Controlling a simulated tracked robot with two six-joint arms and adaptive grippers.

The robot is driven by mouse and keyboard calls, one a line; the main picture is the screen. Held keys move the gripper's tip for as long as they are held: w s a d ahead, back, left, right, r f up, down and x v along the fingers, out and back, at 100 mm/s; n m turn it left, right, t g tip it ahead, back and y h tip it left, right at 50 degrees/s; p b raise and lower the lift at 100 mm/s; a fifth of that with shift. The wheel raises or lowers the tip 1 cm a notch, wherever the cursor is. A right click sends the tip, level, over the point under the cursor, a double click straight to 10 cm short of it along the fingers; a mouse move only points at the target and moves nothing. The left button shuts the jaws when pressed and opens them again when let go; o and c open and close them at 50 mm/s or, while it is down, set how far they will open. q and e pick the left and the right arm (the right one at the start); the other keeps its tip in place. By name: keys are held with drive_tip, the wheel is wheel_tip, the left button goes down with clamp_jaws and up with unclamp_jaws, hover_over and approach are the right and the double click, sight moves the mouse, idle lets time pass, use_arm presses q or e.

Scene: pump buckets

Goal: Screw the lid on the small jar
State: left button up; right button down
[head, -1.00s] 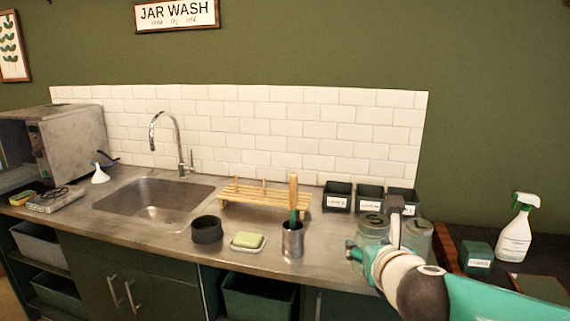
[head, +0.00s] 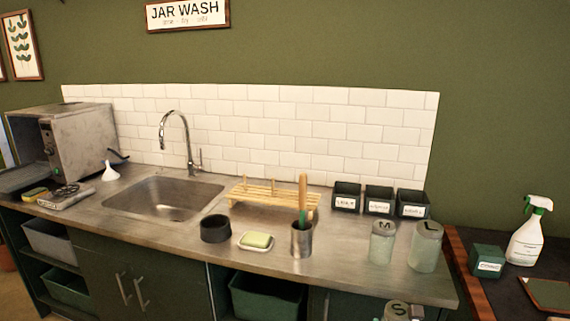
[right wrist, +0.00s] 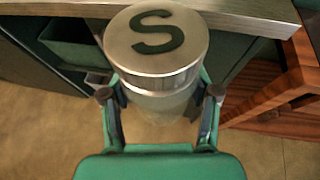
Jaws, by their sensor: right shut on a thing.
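The small jar (right wrist: 162,98) is pale, translucent glass. Its round metal lid (right wrist: 156,40) with a dark S sits on top, level as far as I see; whether it is screwed tight I cannot tell. My right gripper (right wrist: 160,94) is shut on the jar's body below the lid, one finger on each side. In the head view the S lid (head: 397,309) shows at the bottom edge, in front of the counter, and the jar's body is mostly cut off. My left gripper is in neither view.
Jars marked M (head: 382,245) and L (head: 425,250) stand at the counter's right end. A metal cup (head: 302,241) holding a brush, a soap dish (head: 255,244) and a black ring (head: 215,229) stand left of them. A wooden-edged surface (right wrist: 290,85) lies to the right.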

wheel_tip(320, 180, down, 11)
drive_tip(key=s+a+n+y, duration=0.1)
drive_tip(key=s, duration=0.1)
drive_tip(key=a+r, duration=0.1)
drive_tip(key=w+a+r, duration=0.1)
drive_tip(key=a+r, duration=0.1)
drive_tip(key=a, duration=0.1)
drive_tip(key=shift+w+r, duration=0.2)
drive_tip(key=shift+w, duration=0.05)
drive_tip(key=s+a+f+n+g+y, duration=0.1)
drive_tip(key=s+a+n+y, duration=0.3)
drive_tip(key=a, duration=0.3)
drive_tip(key=s+a+n+g+y, duration=0.2)
drive_tip(key=s+a+n+y, duration=0.1)
drive_tip(key=a, duration=0.5)
drive_tip(key=shift+s+f+n+y, duration=0.4)
drive_tip(key=shift+s+y, duration=0.5)
drive_tip(key=shift+s, duration=0.15)
